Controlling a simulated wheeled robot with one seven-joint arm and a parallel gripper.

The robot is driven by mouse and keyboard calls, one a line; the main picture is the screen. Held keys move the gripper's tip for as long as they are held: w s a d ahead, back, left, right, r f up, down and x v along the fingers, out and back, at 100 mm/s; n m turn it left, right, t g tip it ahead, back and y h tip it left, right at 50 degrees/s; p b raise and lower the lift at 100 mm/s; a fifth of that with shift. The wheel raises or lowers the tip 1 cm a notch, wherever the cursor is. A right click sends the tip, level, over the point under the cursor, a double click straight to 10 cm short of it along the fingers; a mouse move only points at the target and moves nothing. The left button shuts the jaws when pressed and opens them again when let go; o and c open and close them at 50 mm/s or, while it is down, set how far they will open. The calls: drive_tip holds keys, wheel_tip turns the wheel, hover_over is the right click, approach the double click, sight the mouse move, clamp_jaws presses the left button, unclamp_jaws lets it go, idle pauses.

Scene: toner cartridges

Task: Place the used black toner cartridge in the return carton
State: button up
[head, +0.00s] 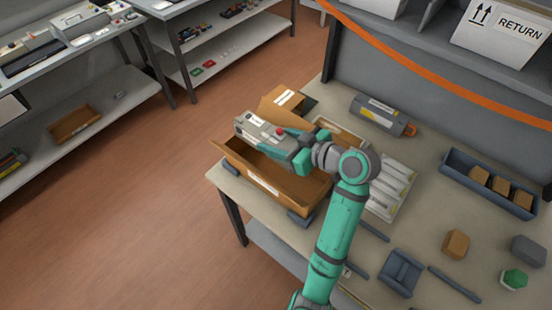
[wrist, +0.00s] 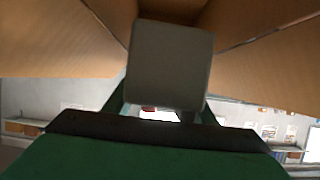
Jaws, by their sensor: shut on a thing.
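My gripper (head: 296,147) is shut on a grey cartridge (head: 258,131) with a pale label and a red spot. The cartridge is over the open brown carton (head: 264,181) at the bench's left edge; how far its underside is inside is hidden. In the wrist view the held cartridge's plain grey end (wrist: 168,65) fills the middle, with the carton's brown walls (wrist: 62,40) around it. Another, darker grey cartridge (head: 378,112) with a yellow label and an orange end lies at the back of the bench.
A white box (head: 500,35) marked RETURN stands on the shelf at upper right. A blue-grey tray (head: 485,190) holds brown blocks. Small items (head: 402,270) lie at the front right. A white slotted tray (head: 395,190) is beside my arm.

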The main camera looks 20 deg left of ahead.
drive_tip(key=shift+d+f, duration=0.1)
drive_tip(key=shift+f, duration=0.6)
drive_tip(key=shift+s+a+f, duration=0.1)
drive_tip(key=shift+f, duration=1.05)
drive_tip(key=shift+s+a+f, duration=0.1)
drive_tip(key=shift+f, duration=1)
drive_tip(key=shift+d, duration=0.1)
drive_tip(key=shift+w+f, duration=0.1)
drive_tip(key=shift+f, duration=0.55)
drive_tip(key=o, duration=1.3)
